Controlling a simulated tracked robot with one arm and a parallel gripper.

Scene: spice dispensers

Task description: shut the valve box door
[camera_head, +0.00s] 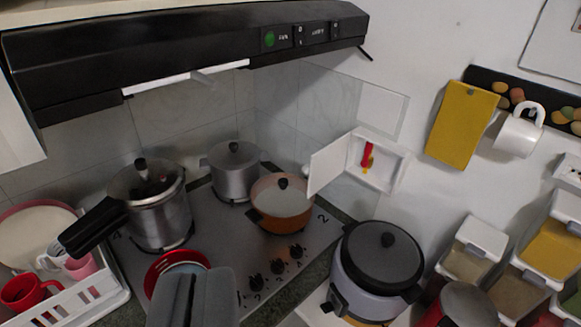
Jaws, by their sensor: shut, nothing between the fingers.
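The white valve box (398,162) is set in the tiled wall right of the stove. Its white door (328,164) stands open, swung out to the left of the box. A red valve handle (367,156) with a yellow part shows inside. My gripper (192,285) is the grey shape at the bottom, left of centre. It is shut and empty, well apart from the door, lower and to the left in the picture.
The stove (219,225) holds a pressure cooker (160,205), a steel pot (234,170) and an orange pot (281,207) near the door. A rice cooker (379,265) stands below the box. Spice dispensers (515,290) fill the lower right. The range hood (180,50) hangs above.

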